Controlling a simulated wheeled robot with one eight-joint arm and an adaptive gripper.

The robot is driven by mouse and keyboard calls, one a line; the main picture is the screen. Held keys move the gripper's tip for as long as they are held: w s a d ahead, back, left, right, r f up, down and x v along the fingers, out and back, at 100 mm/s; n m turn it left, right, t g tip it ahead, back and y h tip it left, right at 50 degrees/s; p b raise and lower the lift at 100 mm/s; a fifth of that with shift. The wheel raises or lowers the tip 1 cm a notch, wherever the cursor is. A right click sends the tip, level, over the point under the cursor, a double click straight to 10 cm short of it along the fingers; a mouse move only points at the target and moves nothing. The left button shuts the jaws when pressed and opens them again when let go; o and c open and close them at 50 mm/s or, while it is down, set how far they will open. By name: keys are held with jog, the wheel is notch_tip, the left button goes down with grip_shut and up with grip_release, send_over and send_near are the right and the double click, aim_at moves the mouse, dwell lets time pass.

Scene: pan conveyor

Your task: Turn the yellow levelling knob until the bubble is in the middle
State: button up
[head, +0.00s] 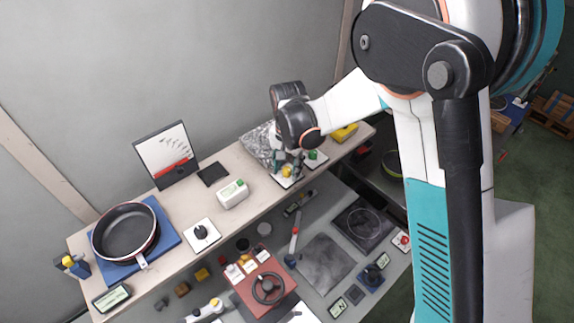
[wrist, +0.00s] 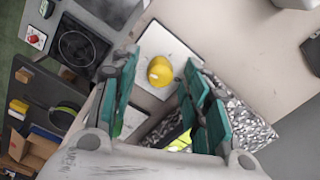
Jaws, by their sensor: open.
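The yellow levelling knob (wrist: 160,71) is a small rounded cap on a white plate (wrist: 168,40). In the wrist view it lies between the two teal fingers of my gripper (wrist: 161,62). The fingers are spread, with a gap on each side of the knob. In the head view my gripper (head: 288,160) hangs over the plate, and the knob (head: 287,172) shows just below the fingers. A small green part (head: 313,155) sits right of the gripper; I cannot tell whether it is the level. I cannot make out a bubble in either view.
A crumpled silvery sheet (head: 258,142) lies behind the plate, and a yellow object (head: 344,132) stands to the right. A white box (head: 232,194) stands left on the shelf. A pan (head: 125,232) is farther left. A lower bench holds a red wheel box (head: 262,284).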

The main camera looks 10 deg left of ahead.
jog(key=shift+c, duration=0.3)
grip_shut()
jog(key=shift+b, duration=0.35)
jog(key=shift+f+n+b, duration=0.2)
jog(key=shift+n+b, duration=0.7)
jog(key=shift+b, duration=0.05)
jog(key=shift+r+n+b, duration=0.25)
jog(key=shift+n+b, duration=0.3)
jog(key=shift+n, duration=0.25)
jog(key=shift+o, duration=0.3)
grip_release()
jog(key=shift+r, duration=0.1)
